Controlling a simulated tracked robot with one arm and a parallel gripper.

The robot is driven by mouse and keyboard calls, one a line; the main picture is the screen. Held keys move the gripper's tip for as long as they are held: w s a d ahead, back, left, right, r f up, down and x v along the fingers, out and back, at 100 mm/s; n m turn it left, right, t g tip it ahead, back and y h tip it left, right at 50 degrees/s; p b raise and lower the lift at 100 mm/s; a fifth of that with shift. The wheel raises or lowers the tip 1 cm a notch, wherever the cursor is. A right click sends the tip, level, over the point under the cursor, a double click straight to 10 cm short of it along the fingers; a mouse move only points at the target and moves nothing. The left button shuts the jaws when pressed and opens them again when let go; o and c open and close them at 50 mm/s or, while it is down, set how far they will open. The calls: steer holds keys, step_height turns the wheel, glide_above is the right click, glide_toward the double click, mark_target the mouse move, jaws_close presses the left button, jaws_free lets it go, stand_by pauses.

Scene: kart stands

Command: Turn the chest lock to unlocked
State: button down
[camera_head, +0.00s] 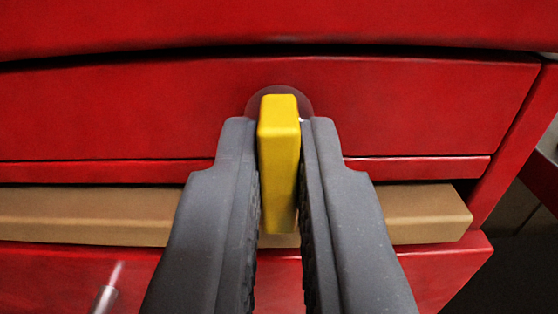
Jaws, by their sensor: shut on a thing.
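The chest (420,105) is red with drawer fronts and fills most of the view. Its lock shows as a yellow lever (279,150) on a round reddish disc (303,104) on a drawer front. The lever stands upright in the picture, its long side running down toward me. My gripper (279,140) has its two grey fingers on either side of the lever and is shut on it. The fingers hide parts of the disc and of the front below. No lock marking can be made out.
A tan bar (85,213) runs across the chest below the lock, behind my fingers. A shiny metal rod (105,295) shows at the lower left. Past the chest's right edge is a dark area (510,240).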

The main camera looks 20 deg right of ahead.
steer(key=shift+f, duration=0.4)
steer(key=c, duration=1.5)
jaws_free()
steer(key=shift+w, duration=0.1)
steer(key=shift+r, duration=0.15)
steer(key=p+v, duration=0.1)
steer(key=v, duration=1.2)
steer(key=shift+s+a+p, duration=0.1)
steer(key=shift+s+p, duration=0.3)
